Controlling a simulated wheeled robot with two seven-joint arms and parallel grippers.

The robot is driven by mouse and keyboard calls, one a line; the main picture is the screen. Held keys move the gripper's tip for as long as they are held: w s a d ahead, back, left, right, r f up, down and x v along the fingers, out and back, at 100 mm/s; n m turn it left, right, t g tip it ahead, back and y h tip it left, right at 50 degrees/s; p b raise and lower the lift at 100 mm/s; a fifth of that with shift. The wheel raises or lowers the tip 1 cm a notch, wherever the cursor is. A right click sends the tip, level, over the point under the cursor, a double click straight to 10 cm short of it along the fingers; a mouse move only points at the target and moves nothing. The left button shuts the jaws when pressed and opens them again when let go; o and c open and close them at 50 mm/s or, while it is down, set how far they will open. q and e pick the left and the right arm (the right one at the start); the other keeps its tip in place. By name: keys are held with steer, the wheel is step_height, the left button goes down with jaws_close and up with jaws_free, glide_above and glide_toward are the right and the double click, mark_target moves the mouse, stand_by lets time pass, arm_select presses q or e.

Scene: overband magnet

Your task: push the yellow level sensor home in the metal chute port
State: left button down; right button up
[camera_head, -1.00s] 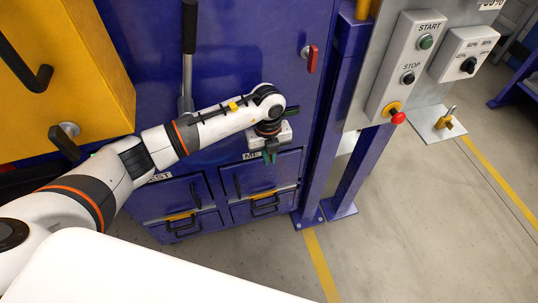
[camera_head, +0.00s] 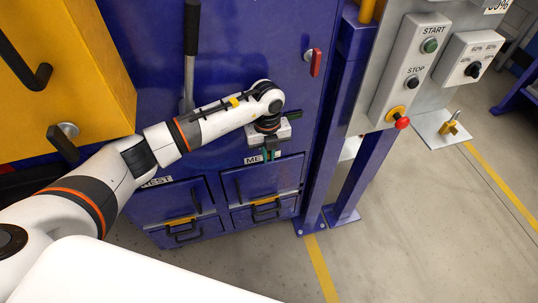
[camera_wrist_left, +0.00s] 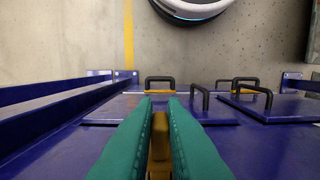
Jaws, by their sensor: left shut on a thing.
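My left gripper (camera_head: 270,155) is in front of the blue cabinet, beside a label reading "ME", the rest of which is covered. In the left wrist view its green fingers (camera_wrist_left: 160,128) are shut on a narrow yellow piece, the yellow level sensor (camera_wrist_left: 160,145). The sensor cannot be made out in the head view. The metal chute port is hidden behind my gripper and wrist, so I cannot tell how deep the sensor sits. My right gripper is not in view.
Blue drawers with black handles (camera_head: 265,205) are below the gripper. A blue post (camera_head: 322,140) stands to the right, then a START/STOP panel (camera_head: 407,70) with a red button. A yellow box (camera_head: 70,80) juts out at the left.

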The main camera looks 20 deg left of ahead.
arm_select(q)
steer(key=shift+w+a, duration=0.25)
steer(key=shift+w, duration=0.15)
steer(key=c, duration=1.4)
jaws_free()
steer(key=shift+s, duration=0.1)
